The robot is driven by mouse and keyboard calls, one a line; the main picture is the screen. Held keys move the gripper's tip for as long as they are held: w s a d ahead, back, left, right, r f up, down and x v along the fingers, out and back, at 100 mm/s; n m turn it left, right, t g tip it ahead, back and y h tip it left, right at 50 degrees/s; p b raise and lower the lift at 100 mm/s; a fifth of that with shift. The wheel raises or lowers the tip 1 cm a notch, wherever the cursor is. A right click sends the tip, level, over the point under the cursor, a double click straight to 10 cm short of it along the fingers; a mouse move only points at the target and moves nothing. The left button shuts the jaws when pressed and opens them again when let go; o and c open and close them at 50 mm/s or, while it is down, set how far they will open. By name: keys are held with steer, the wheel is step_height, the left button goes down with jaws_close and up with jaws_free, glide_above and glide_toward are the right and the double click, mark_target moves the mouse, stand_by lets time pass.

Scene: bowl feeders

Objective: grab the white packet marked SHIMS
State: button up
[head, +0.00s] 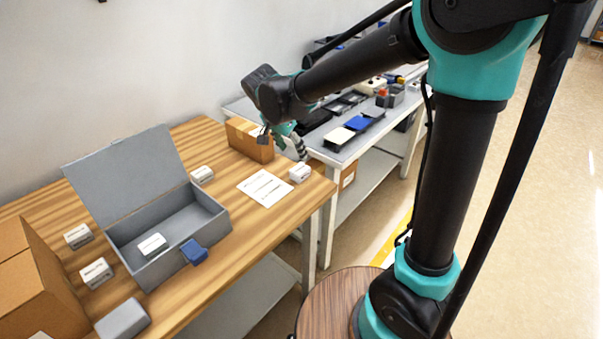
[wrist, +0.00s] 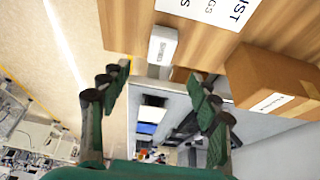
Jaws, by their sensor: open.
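A white packet (wrist: 162,45) lies near the table edge in the wrist view. Its dark label is small and seems to read SHIMS, but I cannot be sure. It also shows in the head view (head: 299,173) at the table's right end, beside a printed sheet. My gripper (wrist: 160,88) is open and empty, with its fingers spread on either side of the view. The packet lies beyond the fingertips, apart from them. In the head view my gripper (head: 284,138) is above and slightly left of the packet, near a cardboard box.
The cardboard box (head: 250,140) stands behind the printed sheet (head: 265,188). An open grey box (head: 215,213) holds one white packet (head: 152,244). Other white packets (head: 202,174) (head: 78,236) (head: 96,272) lie around it. A grey bench with trays (head: 340,135) adjoins on the right.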

mark_target(300, 169)
steer(key=x, duration=1.1)
steer(key=shift+a+f, duration=0.1)
steer(key=shift+f, duration=0.1)
steer(key=c, duration=1.3)
steer(key=shift+r, duration=0.1)
